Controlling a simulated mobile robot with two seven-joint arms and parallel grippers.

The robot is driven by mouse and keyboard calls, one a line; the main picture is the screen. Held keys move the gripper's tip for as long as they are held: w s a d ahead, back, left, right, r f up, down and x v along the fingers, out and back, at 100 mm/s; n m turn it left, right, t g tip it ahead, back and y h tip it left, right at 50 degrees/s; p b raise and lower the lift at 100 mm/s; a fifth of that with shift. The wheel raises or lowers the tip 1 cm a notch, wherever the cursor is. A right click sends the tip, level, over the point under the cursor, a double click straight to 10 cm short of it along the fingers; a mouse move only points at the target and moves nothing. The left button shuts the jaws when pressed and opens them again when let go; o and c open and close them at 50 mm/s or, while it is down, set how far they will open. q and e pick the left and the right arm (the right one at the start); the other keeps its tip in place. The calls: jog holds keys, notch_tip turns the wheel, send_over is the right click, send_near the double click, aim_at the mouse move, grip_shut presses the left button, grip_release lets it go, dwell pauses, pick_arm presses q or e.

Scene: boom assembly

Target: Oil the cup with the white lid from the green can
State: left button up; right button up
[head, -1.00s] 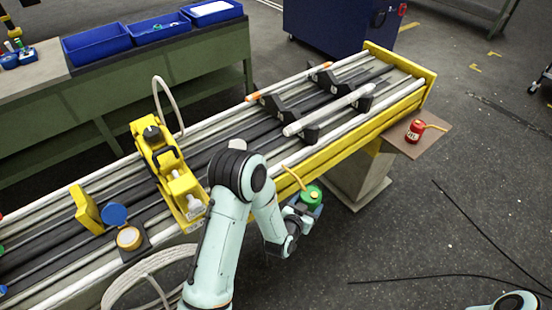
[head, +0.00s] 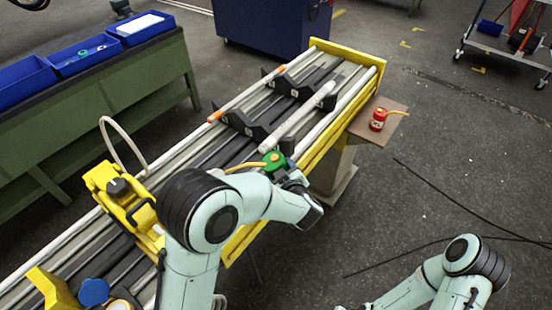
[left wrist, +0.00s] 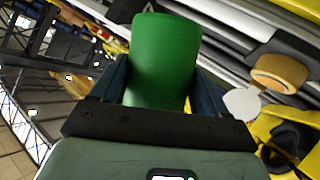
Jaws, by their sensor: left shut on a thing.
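My left gripper (head: 288,176) is shut on the green can (head: 274,160), holding it over the near side of the boom. The can's yellow-orange spout points left in the head view. In the left wrist view the green can (left wrist: 165,62) stands between the two fingers. Beyond it there, a round white lid (left wrist: 242,104) shows beside a tan-topped cup (left wrist: 280,72); the can is apart from them in the picture. This white-lidded cup cannot be made out in the head view, where my left arm covers part of the boom. My right gripper is out of the frames.
A blue lid (head: 94,292) and another cup (head: 120,305) are at the lower left. A yellow bracket (head: 122,200) with a pale hose stands on the boom. A red can (head: 378,119) sits on a brown side plate (head: 388,130). Open floor lies to the right.

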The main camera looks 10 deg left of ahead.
pick_arm(q)
jog(key=shift+d+r, duration=0.15)
jog(key=shift+r, duration=0.15)
jog(key=shift+s+d, duration=0.1)
jog(key=shift+s, duration=0.1)
jog(key=s+a+f+m+g+y, duration=0.1)
jog(key=a+f+m+y, duration=0.2)
jog(key=f, duration=0.4)
jog(key=shift+s+f, duration=0.2)
jog(key=shift+s, duration=0.1)
jog(key=shift+r+m+g+y, duration=0.25)
jog(key=shift+r+m+y, duration=0.7)
jog(key=shift+r+m, duration=0.55)
jog(key=shift+r+m+g+y, duration=0.25)
jog(key=shift+r+m+y, duration=0.7)
jog(key=shift+r+m, duration=0.5)
jog(key=shift+r, duration=0.1)
